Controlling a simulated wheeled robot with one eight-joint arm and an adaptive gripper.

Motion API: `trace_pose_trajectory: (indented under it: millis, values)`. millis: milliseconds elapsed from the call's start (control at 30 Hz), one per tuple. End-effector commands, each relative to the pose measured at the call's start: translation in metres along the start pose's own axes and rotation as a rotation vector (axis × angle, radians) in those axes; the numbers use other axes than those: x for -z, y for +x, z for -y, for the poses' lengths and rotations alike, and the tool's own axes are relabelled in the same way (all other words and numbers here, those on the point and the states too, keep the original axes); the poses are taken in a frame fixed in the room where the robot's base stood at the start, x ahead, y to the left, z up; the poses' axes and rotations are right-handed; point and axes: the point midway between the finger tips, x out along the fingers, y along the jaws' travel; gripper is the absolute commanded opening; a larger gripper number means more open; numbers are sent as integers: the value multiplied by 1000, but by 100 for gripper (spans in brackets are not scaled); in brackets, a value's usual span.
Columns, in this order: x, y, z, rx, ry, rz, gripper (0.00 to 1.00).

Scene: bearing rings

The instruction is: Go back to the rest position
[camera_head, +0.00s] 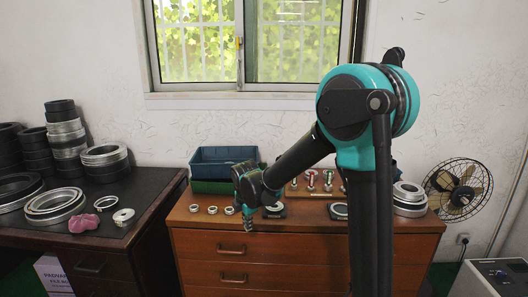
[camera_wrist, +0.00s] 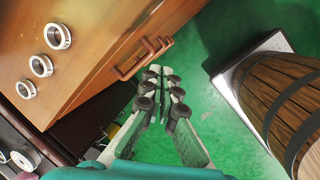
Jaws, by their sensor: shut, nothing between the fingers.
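My gripper (camera_head: 248,222) hangs in front of the wooden cabinet (camera_head: 300,240), with its fingers pointing down near the front edge of the top. In the wrist view my gripper (camera_wrist: 167,78) is shut and empty, over the green floor (camera_wrist: 215,125). Three small bearing rings (camera_head: 212,210) lie in a row on the cabinet top, left of my gripper and apart from it. They also show at the upper left of the wrist view (camera_wrist: 41,66). A dark-based ring (camera_head: 274,210) lies right of the gripper. My arm hides part of the cabinet top.
A blue bin (camera_head: 222,156) and a green bin (camera_head: 212,187) stand at the back of the cabinet. Stacked rings (camera_head: 64,130) fill the dark table at left. A fan (camera_head: 459,190) stands at right. A wooden barrel (camera_wrist: 285,95) is right of the gripper in the wrist view.

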Motion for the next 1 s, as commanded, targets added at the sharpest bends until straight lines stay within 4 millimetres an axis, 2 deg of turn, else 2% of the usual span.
trace_pose_trajectory:
  millis: [33, 100, 300, 433, 600, 700, 800, 1000]
  values:
    - [-21, -6, 22, -4, 141, 1, 0]
    - [-42, -13, 50, -12, 342, 0, 0]
    - [-87, -26, 135, -41, 914, -5, 0]
    - [-104, -30, 192, -62, 1287, -13, 0]
    - [-110, -29, 259, -95, 1735, -29, 0]
    - [-110, -26, 287, -112, 1932, -40, 0]
    - [-108, -24, 304, -122, 2061, -49, 0]
    - [-107, -22, 313, -128, 2134, -55, 0]
